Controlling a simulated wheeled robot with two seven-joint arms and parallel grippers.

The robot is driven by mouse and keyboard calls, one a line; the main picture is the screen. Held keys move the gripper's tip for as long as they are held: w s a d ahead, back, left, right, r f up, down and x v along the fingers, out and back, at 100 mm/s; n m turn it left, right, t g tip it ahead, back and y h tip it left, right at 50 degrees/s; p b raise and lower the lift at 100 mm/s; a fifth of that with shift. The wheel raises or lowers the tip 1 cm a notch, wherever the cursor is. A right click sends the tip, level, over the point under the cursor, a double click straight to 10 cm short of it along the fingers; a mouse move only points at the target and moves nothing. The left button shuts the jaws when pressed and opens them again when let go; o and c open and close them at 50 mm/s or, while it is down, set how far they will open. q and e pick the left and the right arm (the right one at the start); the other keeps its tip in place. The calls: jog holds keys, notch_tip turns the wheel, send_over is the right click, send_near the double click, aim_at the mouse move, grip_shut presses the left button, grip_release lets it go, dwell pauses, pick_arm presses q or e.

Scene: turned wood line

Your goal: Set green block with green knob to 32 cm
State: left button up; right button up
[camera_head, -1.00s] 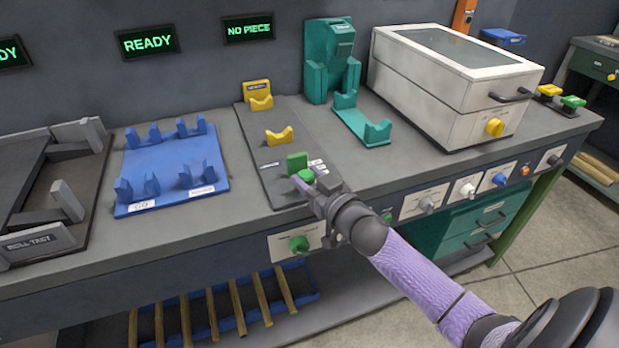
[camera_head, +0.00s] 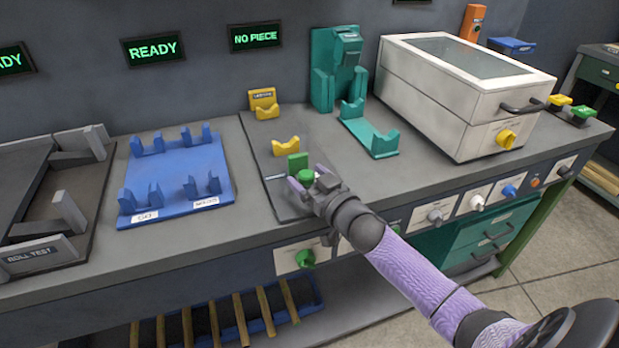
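The green block (camera_head: 298,162) stands on the dark grey plate (camera_head: 254,143) of the fixture, in front of a yellow V-shaped rest (camera_head: 286,146). The round green knob (camera_head: 306,175) sits just in front of the block. My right gripper (camera_head: 308,184) comes in from the lower right, with a purple finger on either side of the knob, and appears shut on it. The gripper covers part of the plate beside the knob, and I can read no scale marks there. My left gripper is out of view.
A second yellow rest (camera_head: 267,112) stands at the plate's back. A blue rack (camera_head: 178,172) is to the left, a teal stand (camera_head: 370,138) and white lidded box (camera_head: 455,95) to the right. Another green knob (camera_head: 305,258) is on the bench front, below the gripper.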

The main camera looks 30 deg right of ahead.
jog(key=s+p, duration=0.1)
jog(key=s, duration=0.1)
jog(key=s+p, duration=0.1)
jog(key=s, duration=0.2)
jog(key=shift+s+r, duration=0.2)
jog(key=shift+s, duration=0.05)
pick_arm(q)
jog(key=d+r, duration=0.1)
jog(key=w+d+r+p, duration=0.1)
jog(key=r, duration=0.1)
pick_arm(e)
jog(key=s, duration=0.4)
jog(key=shift+s+d+f, duration=0.15)
jog(key=shift+s+f, duration=0.05)
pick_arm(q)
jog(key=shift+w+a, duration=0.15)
